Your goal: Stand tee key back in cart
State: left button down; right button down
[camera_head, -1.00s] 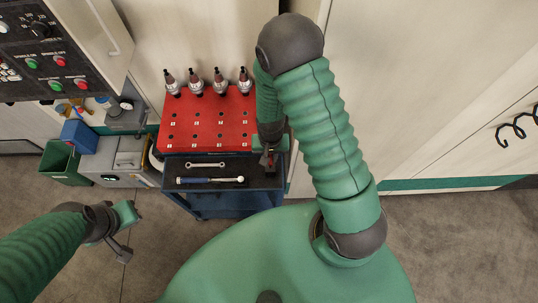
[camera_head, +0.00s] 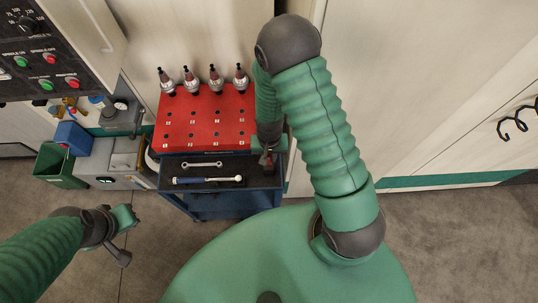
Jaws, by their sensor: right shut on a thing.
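The blue cart (camera_head: 215,207) stands ahead of me, with a red top plate (camera_head: 205,120) full of holes and a dark front tray. My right gripper (camera_head: 267,158) points down at the right end of the cart's tray, by the red plate's right edge. It is shut on the tee key, which is small and mostly hidden by the gripper and arm; I cannot tell its tilt or whether it touches the cart. My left gripper (camera_head: 126,238) is open and empty above the floor, left of the cart.
Several tool holders (camera_head: 190,80) stand along the plate's back row. A wrench (camera_head: 202,165) and a blue-handled torque wrench (camera_head: 207,180) lie in the tray. A green bin (camera_head: 60,166) and a control panel (camera_head: 45,50) are at left. Pale machine panels rise behind and right.

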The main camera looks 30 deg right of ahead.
jog(key=shift+a, duration=0.1)
jog(key=shift+f, duration=0.1)
jog(key=shift+f+b, duration=1.2)
jog(key=shift+f, duration=0.45)
jog(key=c, duration=1.3)
grip_release()
